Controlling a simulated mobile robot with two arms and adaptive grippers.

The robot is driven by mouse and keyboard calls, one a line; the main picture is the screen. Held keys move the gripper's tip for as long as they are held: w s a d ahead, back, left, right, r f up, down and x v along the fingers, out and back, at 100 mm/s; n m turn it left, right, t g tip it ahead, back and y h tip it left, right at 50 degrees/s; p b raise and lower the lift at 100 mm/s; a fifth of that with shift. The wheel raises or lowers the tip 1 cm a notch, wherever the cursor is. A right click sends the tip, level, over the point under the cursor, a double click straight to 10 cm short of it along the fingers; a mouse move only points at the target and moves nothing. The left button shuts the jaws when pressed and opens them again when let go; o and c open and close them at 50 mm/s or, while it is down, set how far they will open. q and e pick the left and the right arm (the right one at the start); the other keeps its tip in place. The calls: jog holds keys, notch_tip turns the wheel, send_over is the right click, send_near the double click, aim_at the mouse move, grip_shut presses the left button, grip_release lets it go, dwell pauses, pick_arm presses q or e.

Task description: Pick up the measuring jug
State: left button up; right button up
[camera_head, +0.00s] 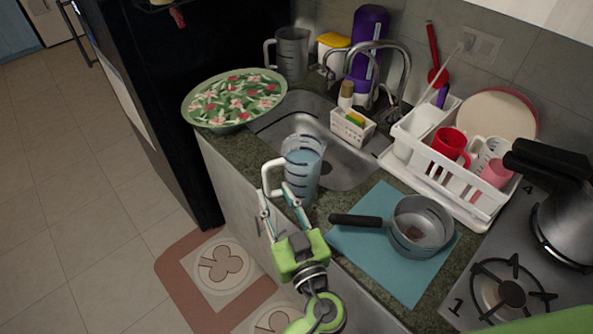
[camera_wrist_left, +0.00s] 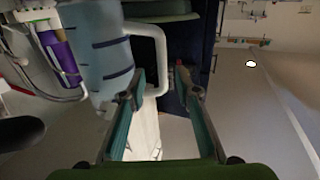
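A clear measuring jug (camera_head: 302,168) with dark marks and bluish contents stands upright on the counter's front edge by the sink. Its white handle faces left. It also shows in the left wrist view, with the jug body (camera_wrist_left: 98,48) at left and the handle (camera_wrist_left: 158,50) near the fingertips. My left gripper (camera_head: 277,196) is open, just below and in front of the handle. In the left wrist view the fingers (camera_wrist_left: 160,78) stand apart, with the handle's lower part between or just beyond them; contact cannot be told. My right gripper is out of view.
A similar grey jug (camera_head: 292,52) stands at the back. A floral-covered bowl (camera_head: 235,98) is left of the sink (camera_head: 345,172). A saucepan (camera_head: 420,226) on a blue mat (camera_head: 385,274), a dish rack (camera_head: 450,180) and a stove (camera_head: 545,285) are on the right.

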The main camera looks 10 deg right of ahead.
aim_at(268, 182)
pick_arm(q)
jog(key=shift+w+a+r+p, duration=0.15)
jog(key=shift+w+p, duration=0.2)
jog(key=shift+w, duration=0.1)
jog(key=p+x, duration=0.3)
jog(key=x, duration=0.1)
jog(key=shift+a, duration=0.2)
jog(key=shift+w+a, duration=0.1)
jog(key=shift+w, duration=0.2)
jog(key=shift+s, duration=0.1)
grip_shut()
